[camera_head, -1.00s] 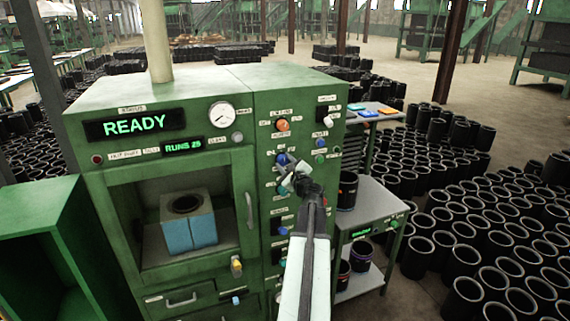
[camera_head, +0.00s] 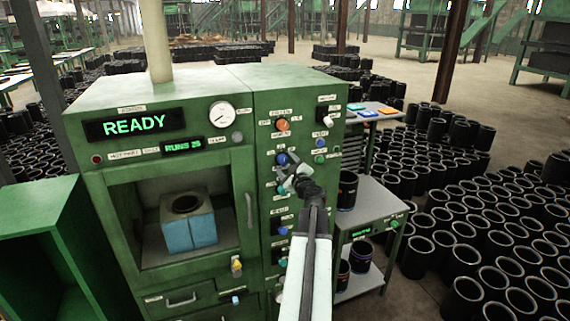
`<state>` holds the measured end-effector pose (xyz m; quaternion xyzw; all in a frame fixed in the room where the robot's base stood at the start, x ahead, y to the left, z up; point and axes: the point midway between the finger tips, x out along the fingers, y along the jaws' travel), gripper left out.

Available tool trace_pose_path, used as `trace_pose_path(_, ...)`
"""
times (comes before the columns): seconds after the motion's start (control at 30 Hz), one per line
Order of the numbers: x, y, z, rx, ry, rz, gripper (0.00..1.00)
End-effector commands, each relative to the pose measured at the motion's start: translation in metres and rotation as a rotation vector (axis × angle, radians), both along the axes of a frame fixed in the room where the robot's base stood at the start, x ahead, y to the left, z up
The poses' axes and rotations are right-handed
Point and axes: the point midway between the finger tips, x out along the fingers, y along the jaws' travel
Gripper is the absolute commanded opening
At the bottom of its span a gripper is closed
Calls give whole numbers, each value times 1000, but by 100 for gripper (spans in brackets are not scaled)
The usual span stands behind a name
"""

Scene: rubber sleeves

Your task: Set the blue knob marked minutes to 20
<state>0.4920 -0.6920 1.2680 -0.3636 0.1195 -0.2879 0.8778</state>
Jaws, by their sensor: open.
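The green machine (camera_head: 180,88) has a control panel on its right side with several knobs. A blue knob (camera_head: 282,158) sits on the panel just beyond my gripper, with small labels around it that are too blurred to read. I cannot tell whether it is the one marked minutes or what it is set to. My gripper (camera_head: 287,170) is open at the panel, close to this knob and partly over it. I cannot tell whether the fingers touch it. Another blue knob (camera_head: 321,143) is to the upper right, and an orange knob (camera_head: 282,125) is above.
The machine's display (camera_head: 133,125) reads READY, and a smaller one (camera_head: 184,147) reads RUNS 25. A side table (camera_head: 372,205) with black sleeves stands to the right. A green open bin (camera_head: 40,225) is at left.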

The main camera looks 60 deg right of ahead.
Motion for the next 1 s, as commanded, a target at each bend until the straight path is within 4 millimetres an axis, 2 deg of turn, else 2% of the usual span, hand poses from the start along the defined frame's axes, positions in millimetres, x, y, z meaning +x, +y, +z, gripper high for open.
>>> trace_pose_path(0.23,-41,32,0,0,0,-3,59)
trace_pose_path(0.4,-53,39,0,0,1,-1,59)
trace_pose_path(0.83,-51,39,-1,-2,3,3,59)
trace_pose_path(0.93,-31,55,-6,-27,41,50,59)
trace_pose_path(1.0,0,81,-16,-69,104,129,59)
